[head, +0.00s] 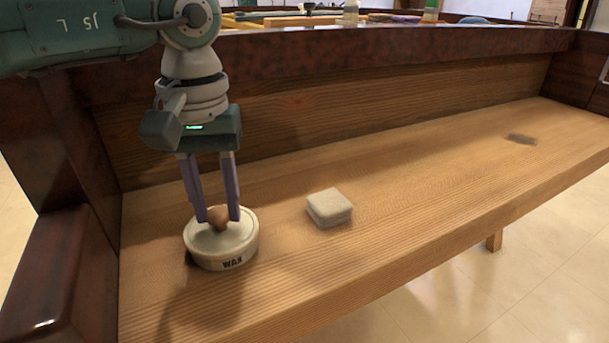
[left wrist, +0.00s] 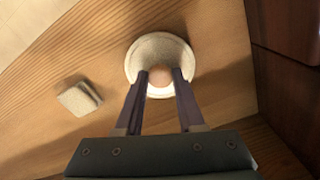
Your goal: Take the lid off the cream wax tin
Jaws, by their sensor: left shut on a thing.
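The round cream wax tin (head: 234,263) stands upright on the wooden shelf at the left in the head view, with dark lettering on its side. Its pale lid (head: 204,242) is on top of it, with a round brown knob (head: 218,214) in the middle. My left gripper (head: 218,218) points down over the tin and is shut on the knob, one finger at each side. In the left wrist view the lid (left wrist: 142,50) shows from above, with the knob (left wrist: 160,80) between the fingertips (left wrist: 160,74). My right gripper is not in view.
A small pale square block (head: 329,207) lies on the shelf (head: 420,190) to the right of the tin. A dark patch (head: 521,139) marks the far right of the shelf. A dark wooden side post (head: 60,240) stands close at the left. The shelf between is clear.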

